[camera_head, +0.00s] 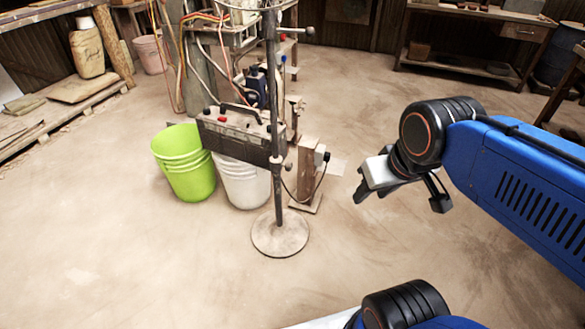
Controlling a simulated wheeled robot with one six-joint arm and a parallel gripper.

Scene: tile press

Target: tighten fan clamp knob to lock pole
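A dark upright pole (275,110) rises from a round, dusty base (280,236) on the floor. Part of a round wire guard, likely the fan's, shows at the top edge; the rest is cut off. A small dark knob (309,31) sticks out to the right of the pole near its top. Another small knob (289,166) sits lower on the pole. I cannot tell whether either one is tight. My gripper (403,198) is to the right of the pole, apart from it and lower than the upper knob. Its fingers are spread with nothing between them.
A grey machine box (238,132) is behind the pole, near a green bucket (184,160) and a white bucket (242,182). A wooden stand (306,172) with a cable is just right of the pole. Floor between pole and gripper is mostly clear.

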